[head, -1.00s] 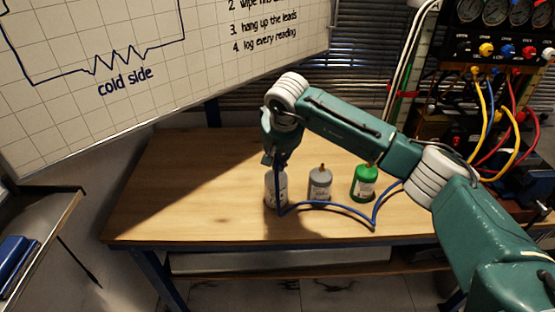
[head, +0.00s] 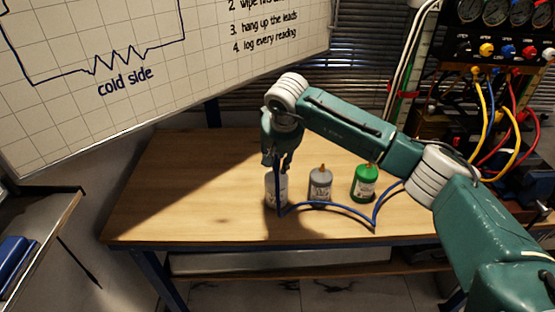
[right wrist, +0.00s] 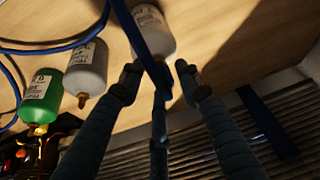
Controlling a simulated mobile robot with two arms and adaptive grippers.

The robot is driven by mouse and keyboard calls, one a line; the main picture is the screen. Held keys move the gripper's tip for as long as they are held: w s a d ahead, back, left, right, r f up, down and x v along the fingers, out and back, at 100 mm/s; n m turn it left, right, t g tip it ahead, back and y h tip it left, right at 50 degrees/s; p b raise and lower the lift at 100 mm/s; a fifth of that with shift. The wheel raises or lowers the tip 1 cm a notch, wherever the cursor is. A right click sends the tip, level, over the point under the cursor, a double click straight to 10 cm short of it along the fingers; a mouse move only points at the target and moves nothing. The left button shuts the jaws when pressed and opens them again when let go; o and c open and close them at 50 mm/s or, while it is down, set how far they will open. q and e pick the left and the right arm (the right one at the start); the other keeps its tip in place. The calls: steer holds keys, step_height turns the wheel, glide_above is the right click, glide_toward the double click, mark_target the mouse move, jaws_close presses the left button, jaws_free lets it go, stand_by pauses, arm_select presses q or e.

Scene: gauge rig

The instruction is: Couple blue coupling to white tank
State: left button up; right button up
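The white tank (head: 276,190) stands on the bench, leftmost of three tanks. It also shows in the right wrist view (right wrist: 153,35). My right gripper (head: 277,162) is just above its top, pointing down. In the right wrist view its fingers (right wrist: 158,80) are spread, with the end of the blue hose (right wrist: 143,40) between them and apart from the fingertips. The blue coupling (right wrist: 163,88) at the hose end is at the tank's top; the hose and fingers hide the joint, so I cannot tell how it is seated. My left gripper is not in view.
A grey tank (head: 320,186) and a green tank (head: 364,184) stand to the right on the wooden bench (head: 180,190). The blue hose loops along the bench in front of them. A gauge panel (head: 500,40) with coloured hoses is at the right. The left of the bench is clear.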

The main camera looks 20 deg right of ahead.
steer(key=o, duration=0.6)
steer(key=shift+c, duration=0.2)
